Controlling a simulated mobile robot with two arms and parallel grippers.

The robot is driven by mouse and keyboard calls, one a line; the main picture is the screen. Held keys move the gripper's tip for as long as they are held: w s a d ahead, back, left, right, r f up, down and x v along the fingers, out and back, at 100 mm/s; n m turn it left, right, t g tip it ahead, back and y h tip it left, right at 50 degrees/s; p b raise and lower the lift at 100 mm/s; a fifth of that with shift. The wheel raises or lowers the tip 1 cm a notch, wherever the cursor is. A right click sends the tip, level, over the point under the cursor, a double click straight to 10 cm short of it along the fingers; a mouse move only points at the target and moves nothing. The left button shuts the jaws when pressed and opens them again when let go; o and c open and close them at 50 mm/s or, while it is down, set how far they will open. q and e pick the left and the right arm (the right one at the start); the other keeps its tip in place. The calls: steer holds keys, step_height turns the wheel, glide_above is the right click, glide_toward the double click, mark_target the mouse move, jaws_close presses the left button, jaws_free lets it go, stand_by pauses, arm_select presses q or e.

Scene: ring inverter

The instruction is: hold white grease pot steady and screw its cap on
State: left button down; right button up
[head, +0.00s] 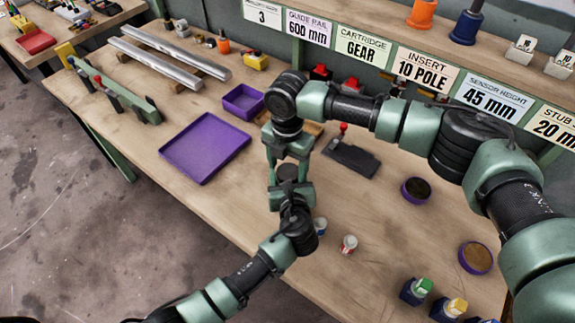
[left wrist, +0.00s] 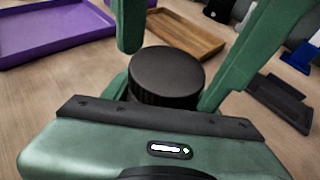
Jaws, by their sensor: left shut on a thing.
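A black, ridge-sided cap (left wrist: 166,76) stands upright in front of my left gripper in the left wrist view. It also shows as a dark disc in the head view (head: 287,172). The white body of the grease pot is hidden below it, behind my gripper. My left gripper (head: 290,192) comes in from below and is shut on the pot; its fingertips are mostly hidden. My right gripper (head: 287,158) points down from above. Its two green fingers are spread to either side of the cap, and I see no clear contact with it.
A purple tray (head: 205,148) and purple bin (head: 243,101) lie to the left. A dark stand with a red knob (head: 352,158) and a purple-rimmed dish (head: 415,191) are to the right. A small red-and-white bottle (head: 348,245) stands near my left wrist. The left front bench is clear.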

steer(key=shift+s, duration=0.1)
steer(key=shift+r, duration=2.25)
steer(key=shift+c, duration=0.3)
steer(key=n, duration=0.1)
steer(key=r+n, duration=0.1)
steer(key=n, duration=0.2)
steer(key=shift+a+r, duration=0.2)
steer(key=shift+r, duration=0.15)
steer(key=n, duration=0.1)
steer(key=r+n, duration=0.1)
steer(key=n, duration=0.2)
steer(key=shift+d+r, duration=0.1)
steer(key=shift+r, duration=0.15)
steer(key=shift+f, duration=4)
